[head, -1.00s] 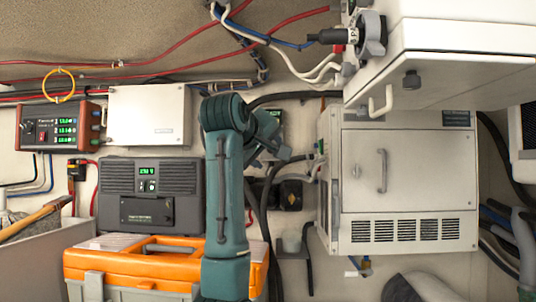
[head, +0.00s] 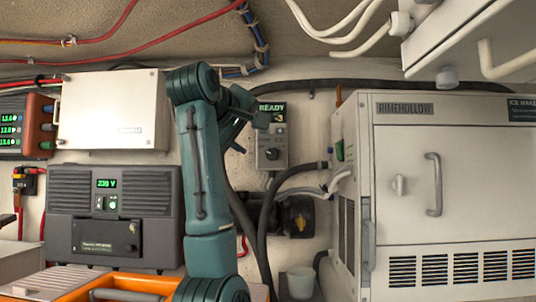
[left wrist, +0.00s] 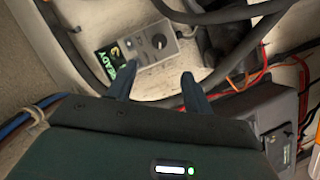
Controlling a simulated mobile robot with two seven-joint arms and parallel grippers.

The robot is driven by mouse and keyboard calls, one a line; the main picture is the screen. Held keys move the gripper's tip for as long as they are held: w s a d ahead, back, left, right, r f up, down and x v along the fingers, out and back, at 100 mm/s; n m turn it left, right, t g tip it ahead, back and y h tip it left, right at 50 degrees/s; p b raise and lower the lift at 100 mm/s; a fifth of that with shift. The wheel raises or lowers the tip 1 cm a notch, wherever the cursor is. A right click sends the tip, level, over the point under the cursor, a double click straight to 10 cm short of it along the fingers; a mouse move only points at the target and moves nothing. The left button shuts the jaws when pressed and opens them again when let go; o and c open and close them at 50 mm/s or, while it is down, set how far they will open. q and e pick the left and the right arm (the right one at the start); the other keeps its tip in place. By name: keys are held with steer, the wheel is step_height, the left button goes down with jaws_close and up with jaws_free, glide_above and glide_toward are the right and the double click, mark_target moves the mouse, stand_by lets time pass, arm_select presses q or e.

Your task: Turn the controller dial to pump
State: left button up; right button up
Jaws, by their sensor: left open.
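The controller (head: 272,157) is a small grey box on the back wall with a lit display reading READY. Its dark round dial (head: 271,153) is below the display. My left gripper (head: 262,120) is in front of the display's lower part and hides some of it; the dial is uncovered. In the left wrist view the controller (left wrist: 140,52) and its dial (left wrist: 158,41) appear tilted, beyond the tips of my open left gripper (left wrist: 155,82). Nothing is between the fingers. The dial's setting marks are too small to read. My right gripper is not in view.
Dark hoses (head: 262,210) run below the controller. A grey 230 V unit (head: 120,215) and a white box (head: 112,110) are to the left, with an orange toolbox (head: 62,280) below. A white ice maker (head: 400,180) stands to the right.

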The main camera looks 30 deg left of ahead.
mark_target(271, 153)
arm_select(q)
steer(key=p+x, duration=0.4)
steer(key=x, duration=0.8)
steer(key=shift+r, duration=0.1)
steer(key=shift+w+p, duration=0.3)
steer(key=shift+w, duration=0.1)
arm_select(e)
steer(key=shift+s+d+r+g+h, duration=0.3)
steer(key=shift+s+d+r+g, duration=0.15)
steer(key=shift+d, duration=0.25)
arm_select(q)
steer(key=shift+c, duration=0.2)
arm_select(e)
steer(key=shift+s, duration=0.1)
arm_select(q)
steer(key=c, duration=0.9)
steer(key=shift+c, duration=0.2)
